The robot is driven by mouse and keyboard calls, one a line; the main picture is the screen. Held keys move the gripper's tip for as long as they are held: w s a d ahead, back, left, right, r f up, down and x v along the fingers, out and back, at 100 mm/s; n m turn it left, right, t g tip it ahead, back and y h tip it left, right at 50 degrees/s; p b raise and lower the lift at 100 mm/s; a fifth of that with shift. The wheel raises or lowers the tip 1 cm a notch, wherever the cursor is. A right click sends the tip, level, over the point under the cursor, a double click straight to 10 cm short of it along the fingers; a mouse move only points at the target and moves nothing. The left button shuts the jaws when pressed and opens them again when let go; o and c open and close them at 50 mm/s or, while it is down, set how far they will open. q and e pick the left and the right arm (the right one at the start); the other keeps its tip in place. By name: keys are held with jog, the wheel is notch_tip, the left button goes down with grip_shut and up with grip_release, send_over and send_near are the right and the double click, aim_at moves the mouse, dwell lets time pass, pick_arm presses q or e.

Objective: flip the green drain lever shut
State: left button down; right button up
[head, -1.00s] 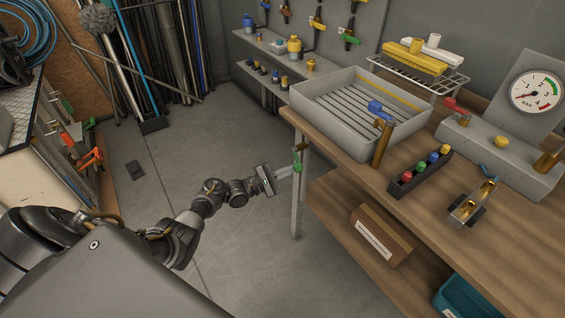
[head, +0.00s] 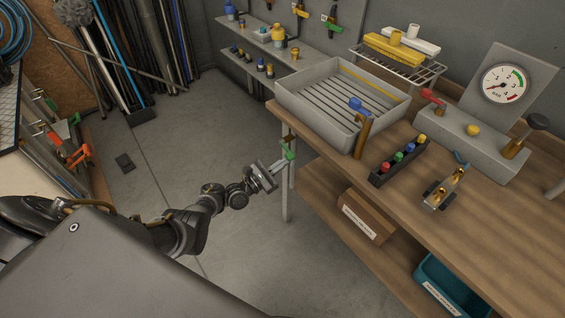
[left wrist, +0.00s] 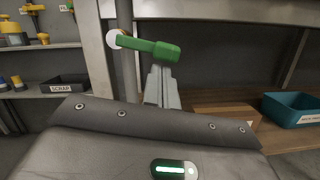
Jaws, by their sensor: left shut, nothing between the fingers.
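The green drain lever (head: 289,151) is at the near left corner of the workbench, below the grey sink tray (head: 290,97). In the left wrist view the lever (left wrist: 151,48) reaches right from a pale round pivot in front of a vertical pipe (left wrist: 126,75), nearly level and tilted slightly down. My left gripper (head: 278,170) is shut and empty, just below the lever. In the left wrist view its closed fingers (left wrist: 162,85) point up at the lever's thick free end; whether they touch it I cannot tell. My right gripper is not in view.
The bench leg (head: 287,195) stands close beside my left gripper. A cardboard box (head: 367,217) and a teal bin (head: 450,285) sit on the lower shelf. A brass spout with a blue handle (head: 359,104) stands by the tray.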

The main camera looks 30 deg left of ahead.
pick_arm(q)
jog(key=s+a+f+b, duration=0.3)
jog(key=s+a+f, duration=0.3)
jog(key=s, duration=0.2)
jog(key=shift+f+b, duration=0.35)
jog(key=shift+b, duration=0.05)
jog(key=shift+s+a, duration=0.1)
